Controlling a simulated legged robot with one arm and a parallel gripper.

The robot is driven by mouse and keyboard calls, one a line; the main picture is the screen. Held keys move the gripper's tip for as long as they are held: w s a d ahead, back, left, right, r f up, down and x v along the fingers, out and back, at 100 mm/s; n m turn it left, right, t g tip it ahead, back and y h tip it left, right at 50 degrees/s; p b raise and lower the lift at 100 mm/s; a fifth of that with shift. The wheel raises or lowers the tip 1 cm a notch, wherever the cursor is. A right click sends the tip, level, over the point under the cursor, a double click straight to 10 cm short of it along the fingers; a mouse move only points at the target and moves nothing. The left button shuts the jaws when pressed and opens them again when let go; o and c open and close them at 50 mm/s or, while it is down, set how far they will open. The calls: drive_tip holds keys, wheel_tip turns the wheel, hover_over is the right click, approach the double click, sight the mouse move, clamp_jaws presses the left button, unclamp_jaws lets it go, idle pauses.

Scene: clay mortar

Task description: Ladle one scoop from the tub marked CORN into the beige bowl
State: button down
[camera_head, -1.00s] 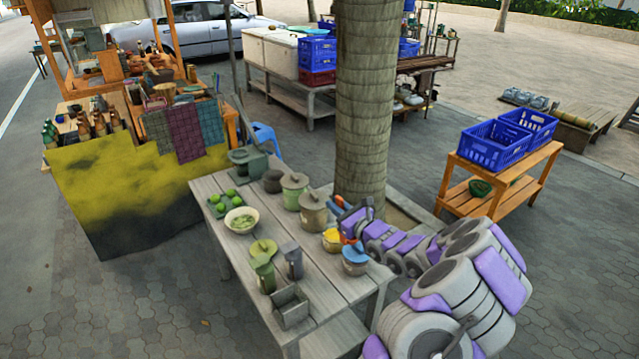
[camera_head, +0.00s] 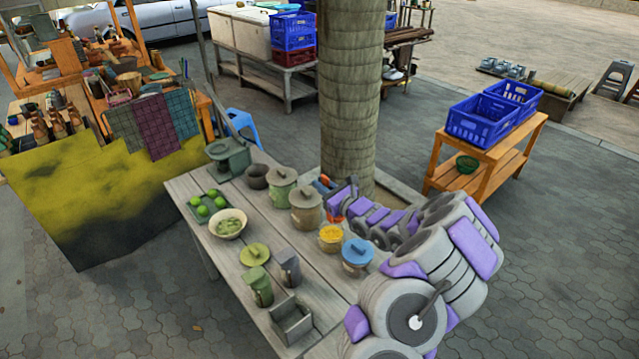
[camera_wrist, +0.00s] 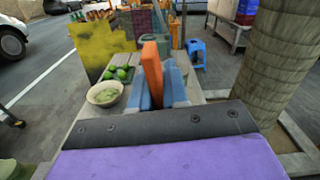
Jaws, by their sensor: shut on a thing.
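A tub of yellow food (camera_head: 330,240) stands open on the grey plank table; no CORN lettering is readable. The beige bowl (camera_head: 228,224) holds pale green pieces and stands nearer the table's left edge. It also shows in the wrist view (camera_wrist: 104,94). My gripper (camera_head: 329,190) is above and behind the yellow tub in the head view. In the wrist view its blue fingers (camera_wrist: 160,88) are shut on an orange handle (camera_wrist: 152,66), which points upward. The handle's lower end is hidden there, so I cannot see a scoop or any load.
A blue-lidded tub (camera_head: 357,255), a brown lidded pot (camera_head: 306,208) and a green lidded pot (camera_head: 280,188) stand near the yellow tub. A tree trunk (camera_head: 350,100) rises behind the table.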

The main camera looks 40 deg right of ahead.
drive_tip(key=shift+a+f+b, duration=0.5)
drive_tip(key=shift+f+b, duration=0.85)
drive_tip(key=shift+f, duration=3.35)
wheel_tip(320, 180, up, 10)
drive_tip(key=p, duration=0.4)
drive_tip(key=shift+a+f+p, duration=0.15)
drive_tip(key=shift+a+p, duration=0.15)
drive_tip(key=shift+w, duration=0.1)
